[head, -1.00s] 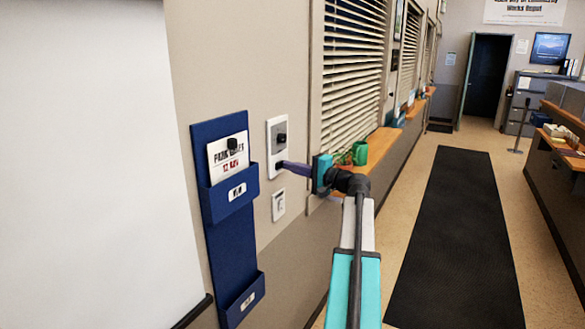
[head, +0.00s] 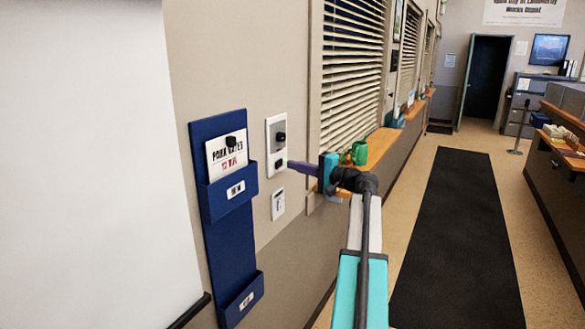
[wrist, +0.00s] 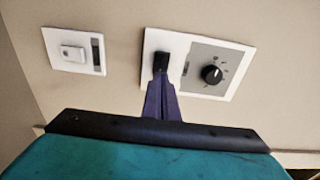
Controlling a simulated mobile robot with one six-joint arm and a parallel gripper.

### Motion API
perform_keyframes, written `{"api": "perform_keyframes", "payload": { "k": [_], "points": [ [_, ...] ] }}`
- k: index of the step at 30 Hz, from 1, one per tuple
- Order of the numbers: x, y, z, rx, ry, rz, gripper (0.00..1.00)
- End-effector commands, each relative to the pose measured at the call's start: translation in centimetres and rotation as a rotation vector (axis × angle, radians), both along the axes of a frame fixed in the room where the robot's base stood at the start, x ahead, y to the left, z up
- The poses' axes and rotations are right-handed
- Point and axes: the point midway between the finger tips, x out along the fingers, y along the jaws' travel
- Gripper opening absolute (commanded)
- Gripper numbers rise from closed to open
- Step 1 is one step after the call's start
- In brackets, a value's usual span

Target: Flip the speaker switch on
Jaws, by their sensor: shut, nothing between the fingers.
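The speaker plate (head: 269,152) is a white wall panel with a grey dial section. It carries a black round knob (head: 281,137) and a black switch (head: 280,167) below it. In the wrist view the plate (wrist: 236,84) lies sideways, with the switch (wrist: 161,62) left of the knob (wrist: 211,74). My gripper (head: 290,165) is shut and empty, its purple fingers pointing at the switch. In the wrist view the fingertips (wrist: 161,79) overlap the switch's lower end. A small gap seems to show in the head view; contact is unclear. Which way the switch is set cannot be read.
A smaller white plate (head: 278,204) is below, also in the wrist view (wrist: 75,50). A blue wall pocket (head: 228,215) with cards hangs to the left. A wooden sill (head: 380,146) with a green mug (head: 359,153) is beyond my gripper. The aisle with a black mat (head: 455,240) is clear.

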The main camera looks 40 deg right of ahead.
Motion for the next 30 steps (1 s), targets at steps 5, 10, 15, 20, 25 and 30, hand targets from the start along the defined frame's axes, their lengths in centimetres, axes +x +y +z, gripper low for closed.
{"api": "perform_keyframes", "payload": {
  "k": [5,10,15,20,25,30],
  "points": [
    [-2.2,-1.3,-0.2,-0.001,-0.001,-0.004,0.0],
    [-4.8,-2.2,-0.2,0.0,-0.001,-0.002,0.0],
    [-7.2,-3.2,-0.1,0.0,-0.001,0.0,0.0],
    [-9.0,-3.9,-0.1,0.0,-0.001,0.002,0.0],
    [-10.0,-4.3,0.0,0.0,-0.001,0.002,0.0],
    [-10.1,-4.3,0.0,0.0,-0.001,0.003,0.0]
  ]
}}
